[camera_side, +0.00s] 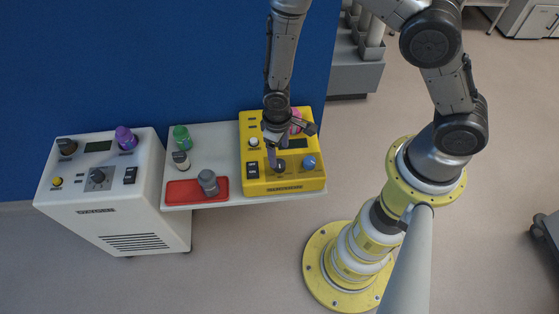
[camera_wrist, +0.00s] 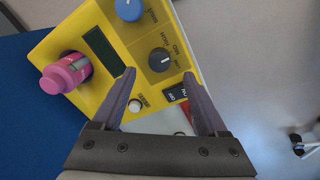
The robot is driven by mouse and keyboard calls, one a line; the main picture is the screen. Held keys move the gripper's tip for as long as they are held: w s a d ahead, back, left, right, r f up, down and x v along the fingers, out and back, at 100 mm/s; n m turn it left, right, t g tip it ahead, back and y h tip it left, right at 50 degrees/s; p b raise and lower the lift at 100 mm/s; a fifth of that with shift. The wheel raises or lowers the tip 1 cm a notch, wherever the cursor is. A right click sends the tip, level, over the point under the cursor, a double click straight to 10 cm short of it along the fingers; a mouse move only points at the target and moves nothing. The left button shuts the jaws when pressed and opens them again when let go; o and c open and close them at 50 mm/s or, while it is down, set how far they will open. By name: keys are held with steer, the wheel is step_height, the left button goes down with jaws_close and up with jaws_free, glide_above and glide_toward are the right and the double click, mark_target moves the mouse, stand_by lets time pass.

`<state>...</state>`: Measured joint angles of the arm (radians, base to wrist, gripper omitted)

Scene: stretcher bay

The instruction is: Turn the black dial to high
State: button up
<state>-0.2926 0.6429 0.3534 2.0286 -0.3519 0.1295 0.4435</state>
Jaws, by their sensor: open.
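The black dial (camera_wrist: 159,60) sits on the yellow device (camera_wrist: 60,40), with small labels, one reading HIGH, printed around it. A pale mark on the dial seems to point right in the wrist view, toward a label too small to read surely. In the side view the dial (camera_side: 280,165) is partly beside my gripper's fingers. My gripper (camera_wrist: 158,78) is open and empty, its two purple fingers on either side of the dial's near side and apart from it. In the side view my gripper (camera_side: 272,157) points down over the yellow device; its exact height is hard to tell.
The device also has a blue knob (camera_wrist: 129,8), a white button (camera_wrist: 134,105), a black switch (camera_wrist: 175,94) and a screen (camera_wrist: 103,48). A pink bottle (camera_wrist: 66,73) stands on it. A red tray (camera_side: 180,193) and a white console (camera_side: 145,205) lie to the left.

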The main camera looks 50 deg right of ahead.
mark_target(280, 164)
steer(key=shift+d+f, duration=0.1)
steer(key=shift+f, duration=3)
jaws_close()
steer(key=shift+n, duration=0.4)
steer(key=n, duration=0.3)
steer(key=shift+n, duration=0.3)
steer(key=shift+d+n, duration=0.1)
steer(key=shift+n, duration=2.2)
jaws_free()
